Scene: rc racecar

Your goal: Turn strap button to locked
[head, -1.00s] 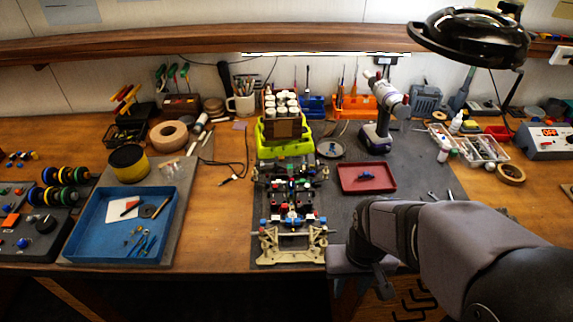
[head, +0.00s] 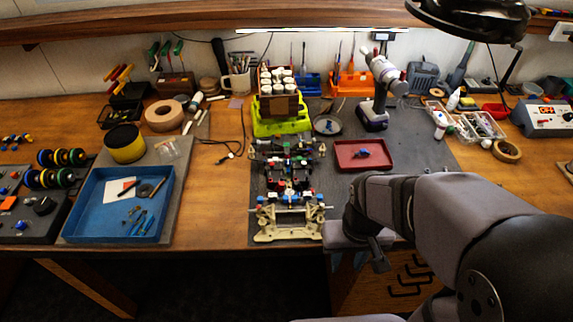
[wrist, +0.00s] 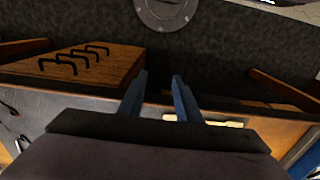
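The racecar chassis (head: 290,222) lies on the dark mat at the middle of the bench, with a pale front end toward me and small red, blue and black parts on it. The strap button is too small for me to pick out on it. My arm (head: 440,210) reaches in from the right, its far end just right of the chassis front at the bench edge. My gripper (wrist: 160,78) shows in the wrist view with two blue fingers apart and nothing between them. It faces the dark floor below the bench. The fingers are not visible in the head view.
A green-yellow holder (head: 282,125) with white bottles stands behind the chassis. A red tray (head: 345,163) holds a small blue part to the right. A blue tray (head: 85,208) with tools is at left. The wood between the blue tray's board and the mat is mostly clear.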

